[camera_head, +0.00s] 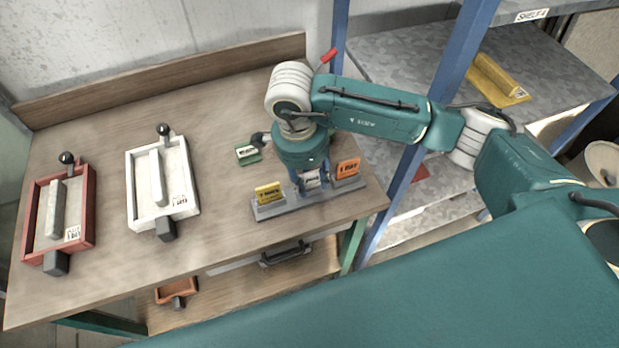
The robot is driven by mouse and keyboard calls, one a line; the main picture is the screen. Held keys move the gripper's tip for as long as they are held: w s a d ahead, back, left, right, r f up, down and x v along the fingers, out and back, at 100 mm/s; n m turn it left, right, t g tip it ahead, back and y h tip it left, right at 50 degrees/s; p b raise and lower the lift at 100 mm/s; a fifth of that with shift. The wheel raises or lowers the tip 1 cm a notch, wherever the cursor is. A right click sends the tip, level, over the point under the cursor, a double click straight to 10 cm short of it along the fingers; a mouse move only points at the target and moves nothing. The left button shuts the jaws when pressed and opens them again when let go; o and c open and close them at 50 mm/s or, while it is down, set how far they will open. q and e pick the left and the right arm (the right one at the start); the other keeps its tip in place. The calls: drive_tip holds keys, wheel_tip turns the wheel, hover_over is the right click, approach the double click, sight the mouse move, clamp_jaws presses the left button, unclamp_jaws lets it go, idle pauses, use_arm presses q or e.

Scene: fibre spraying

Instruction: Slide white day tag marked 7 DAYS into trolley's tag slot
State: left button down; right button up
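A white tag (311,179) stands in the middle of a grey rack (268,212) near the table's front right; its print is too small to read. A yellow tag (269,193) stands to its left and an orange tag marked 1 DAY (348,168) to its right. My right gripper (310,178) points down at the white tag, its fingers beside it. Whether they grip it is unclear, as the gripper body covers the tag's upper part. My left gripper is out of view. I cannot make out a trolley or its tag slot.
A red-framed tray (88,200) and a white-framed tray (133,190), each holding a pale block, lie on the wooden table (105,135) at left. A green tag or block (248,154) lies behind the rack. Blue-posted shelving (420,110) stands at right, with a yellow piece (497,78).

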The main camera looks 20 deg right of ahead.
clamp_jaws()
idle(0.3)
